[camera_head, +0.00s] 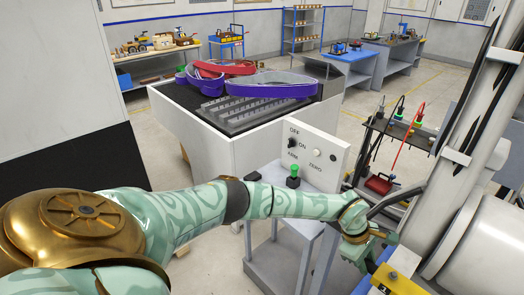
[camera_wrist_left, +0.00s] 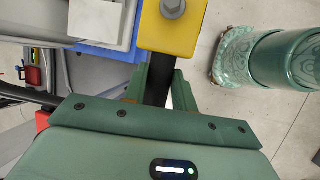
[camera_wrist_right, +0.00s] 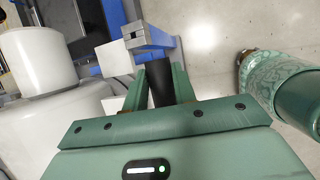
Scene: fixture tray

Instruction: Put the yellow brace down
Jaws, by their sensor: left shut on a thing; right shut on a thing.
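The yellow brace (camera_head: 395,281) shows at the bottom right of the head view, cut off by the frame. In the left wrist view its yellow block (camera_wrist_left: 168,38) carries a grey bolt, with a black grip (camera_wrist_left: 157,84) below. My left gripper (camera_head: 370,246) is shut on this black grip. I cannot tell whether that piece belongs to the brace. My right gripper is not visible in the head view.
A white panel with switches (camera_head: 315,148) stands on a grey stand by my left forearm. A large white bin (camera_head: 185,125) with purple and red parts is behind. A rack with a red block (camera_head: 381,184) is at right. White cylinders (camera_wrist_right: 45,60) are close on the right gripper's left.

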